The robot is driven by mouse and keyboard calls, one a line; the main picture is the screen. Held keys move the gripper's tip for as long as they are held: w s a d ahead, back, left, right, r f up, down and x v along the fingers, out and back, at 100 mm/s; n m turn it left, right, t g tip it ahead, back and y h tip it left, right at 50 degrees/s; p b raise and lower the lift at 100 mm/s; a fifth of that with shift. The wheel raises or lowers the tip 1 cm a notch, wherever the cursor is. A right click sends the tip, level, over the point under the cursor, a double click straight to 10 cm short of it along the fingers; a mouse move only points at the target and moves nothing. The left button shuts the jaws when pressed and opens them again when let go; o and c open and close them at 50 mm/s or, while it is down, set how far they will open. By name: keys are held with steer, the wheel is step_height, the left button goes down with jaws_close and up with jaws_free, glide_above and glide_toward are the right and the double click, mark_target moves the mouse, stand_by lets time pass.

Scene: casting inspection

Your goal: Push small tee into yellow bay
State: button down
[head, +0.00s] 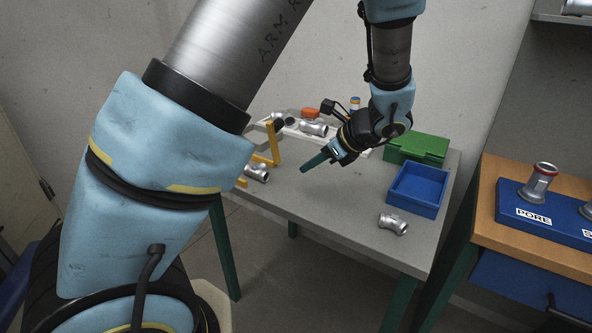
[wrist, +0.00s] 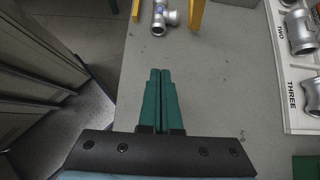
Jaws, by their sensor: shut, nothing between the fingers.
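The small tee (head: 257,173) is a silver pipe fitting lying on the grey table near its left edge. In the wrist view the tee (wrist: 160,18) is at the top, cut off by the frame edge. The yellow bay (head: 272,145) shows as yellow bars around it; in the wrist view its two bar ends (wrist: 197,13) stand either side of the tee. Whether the tee is fully inside cannot be told. My gripper (head: 304,169) is shut and empty, its green fingers (wrist: 160,72) pointing at the tee across a gap of bare table.
A silver fitting (head: 393,224) lies at the table's front right, by a blue tray (head: 417,207) and a green box (head: 425,146). A white board (wrist: 295,118) with labelled fittings lies right of the fingers. The table's left edge is close.

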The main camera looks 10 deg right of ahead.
mark_target(268, 179)
steer(key=x, duration=0.8)
steer(key=shift+w+a+f+p, duration=0.15)
steer(key=shift+a+f+p, duration=0.05)
steer(key=shift+p, duration=0.1)
steer(key=shift+w+a+p, duration=0.35)
steer(key=shift+w+a, duration=0.5)
steer(key=shift+w, duration=0.05)
steer(key=shift+w+a, duration=0.5)
steer(key=shift+w, duration=0.05)
steer(key=w+a, duration=0.5)
steer(key=shift+w, duration=0.15)
